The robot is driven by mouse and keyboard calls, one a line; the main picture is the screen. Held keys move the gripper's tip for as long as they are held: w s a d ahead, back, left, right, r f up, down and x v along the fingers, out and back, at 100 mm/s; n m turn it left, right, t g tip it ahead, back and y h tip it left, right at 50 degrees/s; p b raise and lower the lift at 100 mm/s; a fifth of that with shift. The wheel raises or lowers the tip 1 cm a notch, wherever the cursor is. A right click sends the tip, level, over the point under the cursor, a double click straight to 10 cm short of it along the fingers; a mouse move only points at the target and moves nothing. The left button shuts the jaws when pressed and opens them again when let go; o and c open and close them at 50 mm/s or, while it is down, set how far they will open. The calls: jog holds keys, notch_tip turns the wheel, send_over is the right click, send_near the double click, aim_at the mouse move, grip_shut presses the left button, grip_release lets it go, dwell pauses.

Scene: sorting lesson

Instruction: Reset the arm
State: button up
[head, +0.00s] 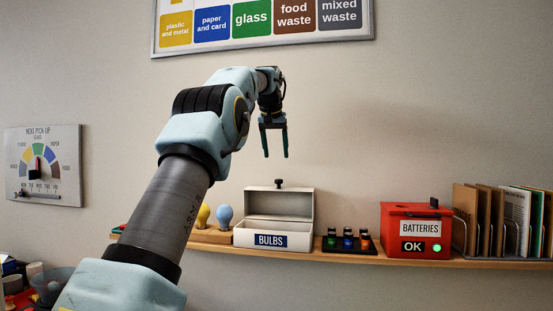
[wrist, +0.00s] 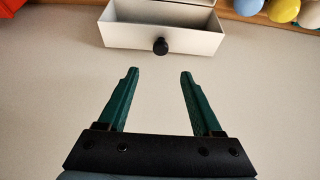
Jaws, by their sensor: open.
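My arm reaches up from the lower left in the head view, raised in front of the wall. My gripper (head: 275,153) hangs from its end with the fingers pointing down, above the shelf. In the wrist view my gripper (wrist: 158,75) has its two green fingers spread apart with nothing between them. Beyond the fingertips is the white bulbs box (wrist: 165,32) with a black knob. The same bulbs box (head: 272,237) stands on the shelf in the head view with its lid up. The gripper is apart from it.
The wooden shelf (head: 400,258) carries a yellow bulb (head: 203,216), a blue bulb (head: 225,214), a black battery holder (head: 348,246), a red batteries box (head: 414,232) with a green light, and upright folders (head: 485,222). A sorting sign (head: 262,40) and a dial board (head: 43,166) hang on the wall.

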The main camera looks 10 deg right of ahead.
dwell(0.4)
jog(key=s+a+f+n+g+y+b, duration=0.1)
jog(key=s+a+f, duration=0.3)
jog(key=a+f, duration=0.55)
jog(key=s+a+f+n+g+y+b, duration=0.1)
jog(key=s+a+f, duration=0.45)
jog(key=f, duration=0.65)
jog(key=s+a+f, duration=0.4)
jog(key=s+f, duration=0.2)
jog(key=s, duration=0.2)
jog(key=s+a+f+n+g+b, duration=0.1)
jog(key=s+a+f, duration=0.3)
jog(key=s+f, duration=0.2)
jog(key=s+a+f+b, duration=0.1)
jog(key=s+a+f, duration=0.3)
jog(key=s, duration=0.6)
notch_tip(320, 180, down, 2)
jog(key=shift+s+a+f+n+g, duration=0.1)
jog(key=shift+s+a+n+g, duration=0.15)
jog(key=shift+s+n+g, duration=0.15)
